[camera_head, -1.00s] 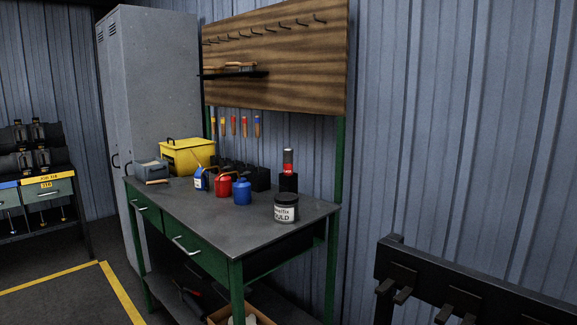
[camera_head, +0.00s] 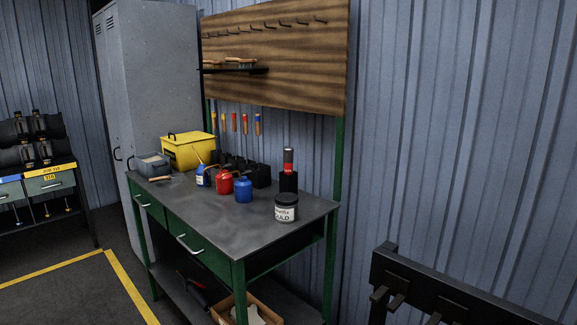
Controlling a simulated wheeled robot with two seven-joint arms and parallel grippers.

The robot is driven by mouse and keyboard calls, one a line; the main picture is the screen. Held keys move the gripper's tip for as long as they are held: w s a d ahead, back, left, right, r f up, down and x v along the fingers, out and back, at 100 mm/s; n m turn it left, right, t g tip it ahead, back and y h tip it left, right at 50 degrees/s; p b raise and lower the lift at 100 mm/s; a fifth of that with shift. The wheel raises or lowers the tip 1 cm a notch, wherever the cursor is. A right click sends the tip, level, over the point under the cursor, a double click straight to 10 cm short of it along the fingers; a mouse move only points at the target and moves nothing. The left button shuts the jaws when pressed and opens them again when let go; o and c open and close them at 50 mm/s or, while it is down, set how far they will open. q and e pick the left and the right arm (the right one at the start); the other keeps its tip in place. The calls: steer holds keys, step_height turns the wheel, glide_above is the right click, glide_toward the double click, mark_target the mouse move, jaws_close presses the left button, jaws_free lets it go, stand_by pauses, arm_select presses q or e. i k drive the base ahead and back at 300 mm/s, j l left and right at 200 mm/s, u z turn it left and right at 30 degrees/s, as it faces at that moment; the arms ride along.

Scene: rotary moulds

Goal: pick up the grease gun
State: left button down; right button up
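No clearly recognisable grease gun shows. A dark tool with a red part (camera_head: 192,287) lies on the bench's lower shelf, partly hidden by the frame; I cannot tell whether it is the grease gun. A black and red cylinder (camera_head: 288,161) stands upright in a black block on the green workbench (camera_head: 215,222). A small blue and white oil can (camera_head: 202,178) with a thin spout, a red can (camera_head: 225,184) and a blue can (camera_head: 243,190) stand together on the bench top. Neither of my grippers is in view.
A black-lidded jar (camera_head: 286,208) stands near the bench's right end. A yellow box (camera_head: 188,152) and a grey bin (camera_head: 153,164) stand at its left. A cardboard box (camera_head: 268,311) is below. A dark rack (camera_head: 430,285) stands at front right. Floor at left is clear.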

mark_target(287, 150)
steer(key=z, duration=0.65)
steer(key=i+j+z, duration=0.1)
steer(key=j+z, duration=0.3)
steer(key=i+j+z, duration=0.1)
steer(key=z, duration=0.3)
steer(key=j+z, duration=0.5)
steer(key=j, duration=0.65)
steer(key=j+z, duration=0.15)
steer(key=j, duration=0.65)
steer(key=k, duration=0.05)
